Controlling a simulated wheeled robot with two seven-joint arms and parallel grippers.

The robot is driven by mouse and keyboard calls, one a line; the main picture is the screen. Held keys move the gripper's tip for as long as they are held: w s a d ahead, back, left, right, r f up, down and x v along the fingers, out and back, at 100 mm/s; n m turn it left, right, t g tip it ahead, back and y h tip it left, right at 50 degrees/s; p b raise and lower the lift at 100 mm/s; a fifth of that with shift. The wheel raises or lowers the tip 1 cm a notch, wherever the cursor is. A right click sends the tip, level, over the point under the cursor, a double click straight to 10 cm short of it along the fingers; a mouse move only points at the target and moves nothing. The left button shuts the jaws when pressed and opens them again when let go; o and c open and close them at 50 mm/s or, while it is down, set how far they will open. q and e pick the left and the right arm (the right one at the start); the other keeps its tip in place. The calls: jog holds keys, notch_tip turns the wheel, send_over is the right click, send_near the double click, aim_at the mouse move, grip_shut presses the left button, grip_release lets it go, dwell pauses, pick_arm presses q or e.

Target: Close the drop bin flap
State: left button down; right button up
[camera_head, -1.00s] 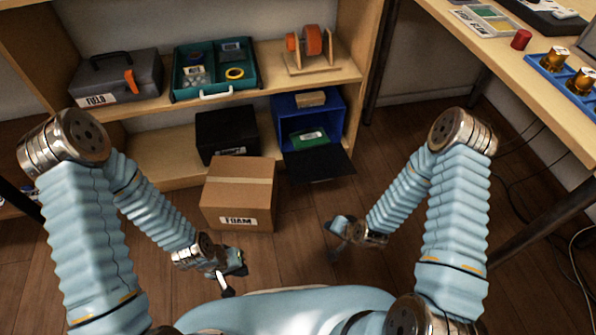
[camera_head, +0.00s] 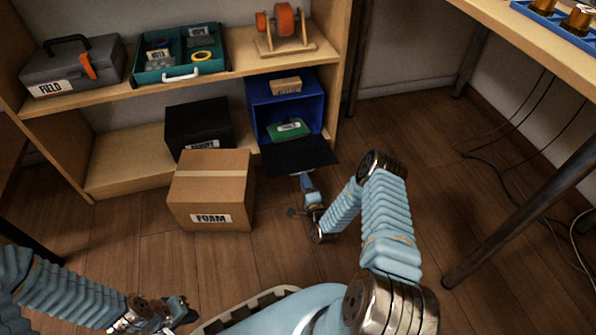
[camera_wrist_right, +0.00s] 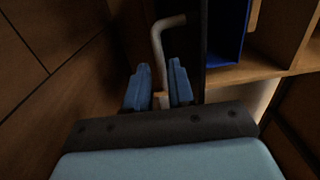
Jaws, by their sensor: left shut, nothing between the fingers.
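The drop bin (camera_head: 258,108) is a blue box on the lower shelf with its front open. Its black flap (camera_head: 300,155) hangs forward and down from the bin's lower front edge. My right gripper (camera_head: 303,181) is just below the flap's front edge. In the right wrist view its two blue fingers (camera_wrist_right: 160,88) are apart, on either side of a pale bent handle (camera_wrist_right: 158,42) beside the dark flap (camera_wrist_right: 203,45); contact cannot be told. My left gripper (camera_head: 188,312) is low at the front, shut and empty, far from the bin.
A cardboard FOAM box (camera_head: 210,190) stands on the floor left of the flap. A black box (camera_head: 198,125) sits left of the bin. A green item (camera_head: 288,128) lies inside the bin.

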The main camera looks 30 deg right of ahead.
aim_at(298, 159)
jog(key=b+x, duration=0.1)
jog(key=x, duration=0.5)
jog(key=shift+w, duration=0.3)
grip_shut()
